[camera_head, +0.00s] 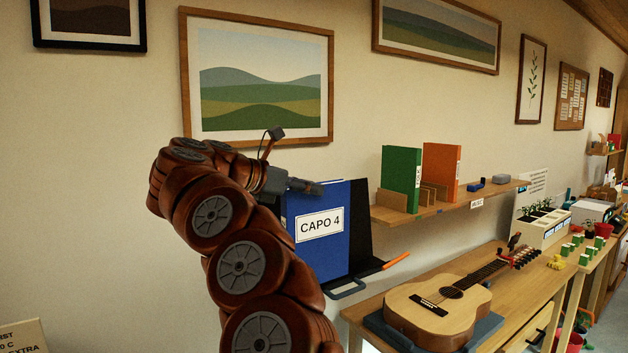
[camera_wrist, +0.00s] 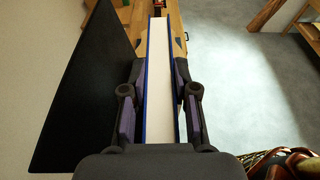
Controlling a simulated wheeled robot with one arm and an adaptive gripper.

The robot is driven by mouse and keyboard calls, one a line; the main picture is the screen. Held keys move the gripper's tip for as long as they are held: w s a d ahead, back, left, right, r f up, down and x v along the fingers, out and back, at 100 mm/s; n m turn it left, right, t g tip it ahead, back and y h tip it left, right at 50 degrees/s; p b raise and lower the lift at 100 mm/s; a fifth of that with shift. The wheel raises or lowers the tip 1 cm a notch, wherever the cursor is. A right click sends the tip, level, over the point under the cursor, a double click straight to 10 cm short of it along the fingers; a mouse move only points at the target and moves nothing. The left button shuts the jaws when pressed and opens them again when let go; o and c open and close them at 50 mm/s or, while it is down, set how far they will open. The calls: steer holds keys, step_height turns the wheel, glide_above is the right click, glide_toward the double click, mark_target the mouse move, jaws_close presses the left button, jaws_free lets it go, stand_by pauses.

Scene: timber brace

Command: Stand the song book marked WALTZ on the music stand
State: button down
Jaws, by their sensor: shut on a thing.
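A blue book (camera_head: 318,234) with a white label reading CAPO 4 is upright in my gripper (camera_head: 306,187). No WALTZ marking shows on its visible side. In the wrist view, my gripper (camera_wrist: 161,108) is shut on the book (camera_wrist: 160,75), with one finger on each cover and the white page edges between them. The black music stand (camera_head: 360,240) rises behind and right of the book; its panel (camera_wrist: 85,95) is left of the book in the wrist view. I cannot tell whether the book's bottom touches the stand's ledge.
An orange stick (camera_head: 397,260) juts out beside the stand. A wall shelf (camera_head: 450,201) to the right holds a green book (camera_head: 401,178) and an orange book (camera_head: 441,168). Below, a guitar (camera_head: 440,303) lies on a wooden bench. Framed pictures hang on the wall.

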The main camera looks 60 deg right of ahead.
steer(key=w+d+f, duration=0.1)
steer(key=w, duration=0.1)
steer(key=w+d+f, duration=0.1)
steer(key=w+f, duration=0.1)
steer(key=shift+d+f+p, duration=0.15)
steer(key=shift+f+p, duration=0.15)
steer(key=shift+p, duration=0.1)
stand_by(0.4)
stand_by(0.4)
steer(key=c, duration=0.8)
jaws_free()
steer(key=shift+f, duration=0.1)
steer(key=v, duration=1.2)
steer(key=shift+w, duration=0.1)
